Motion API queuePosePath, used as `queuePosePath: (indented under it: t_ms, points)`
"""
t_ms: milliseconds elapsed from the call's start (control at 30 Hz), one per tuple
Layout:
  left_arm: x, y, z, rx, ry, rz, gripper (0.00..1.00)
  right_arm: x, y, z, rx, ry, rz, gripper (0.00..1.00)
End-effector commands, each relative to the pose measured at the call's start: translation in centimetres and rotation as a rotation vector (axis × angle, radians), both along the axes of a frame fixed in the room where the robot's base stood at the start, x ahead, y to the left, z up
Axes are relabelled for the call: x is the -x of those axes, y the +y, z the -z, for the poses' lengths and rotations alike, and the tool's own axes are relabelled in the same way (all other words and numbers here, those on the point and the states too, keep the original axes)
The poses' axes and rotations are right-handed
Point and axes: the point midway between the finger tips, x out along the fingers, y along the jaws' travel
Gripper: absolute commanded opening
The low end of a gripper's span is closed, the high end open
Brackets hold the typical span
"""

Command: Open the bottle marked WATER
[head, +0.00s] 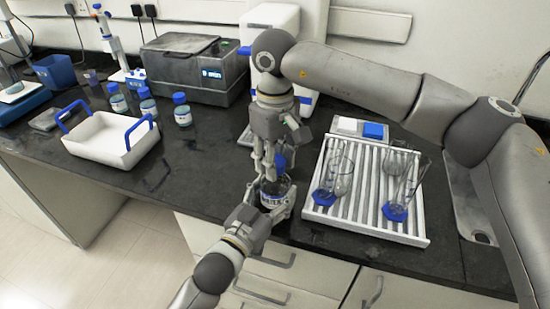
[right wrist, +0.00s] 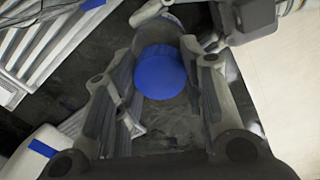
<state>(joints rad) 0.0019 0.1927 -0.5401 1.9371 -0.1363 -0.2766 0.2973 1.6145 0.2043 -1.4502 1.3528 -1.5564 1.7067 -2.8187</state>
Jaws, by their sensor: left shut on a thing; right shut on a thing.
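A bottle (head: 272,197) with a white and blue label stands upright in my left gripper (head: 270,208), near the front edge of the bench. The label's letters are too small to read surely. My left gripper is shut around its body. My right gripper (head: 270,178) comes down from above and is shut on a blue cap (head: 281,159). The cap also shows between its fingers in the right wrist view (right wrist: 160,72). The cap appears to be above the bottle and apart from its dark top, though the fingers partly hide the gap.
Several blue-capped bottles (head: 182,110) stand at the left, behind a white tray with blue handles (head: 98,158). A grey machine (head: 195,75) stands at the back. A slatted white rack (head: 365,220) with glassware lies close on the right. The bench left of my grippers is clear.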

Motion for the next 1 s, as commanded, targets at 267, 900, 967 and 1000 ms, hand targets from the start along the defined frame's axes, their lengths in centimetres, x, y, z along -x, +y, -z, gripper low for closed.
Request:
queuePosePath:
  t_ms: [267,900,967,1000]
  points:
    - [0.1,-0.1,0.0,0.0,0.0,0.001,0.0,-0.1,0.0,0.0,-0.001,-0.002,0.003,0.6]
    - [0.0,0.0,0.0,0.0,0.001,0.0,0.0,-0.1,0.0,-3.9,-0.002,-0.003,0.004,0.6]
    - [0.0,0.0,0.0,0.0,0.001,0.0,0.0,-0.1,0.0,-4.4,0.0,-0.001,0.003,0.59]
    - [0.0,0.0,0.0,0.0,0.001,0.0,0.0,0.0,0.0,-4.5,0.001,-0.001,0.005,0.59]
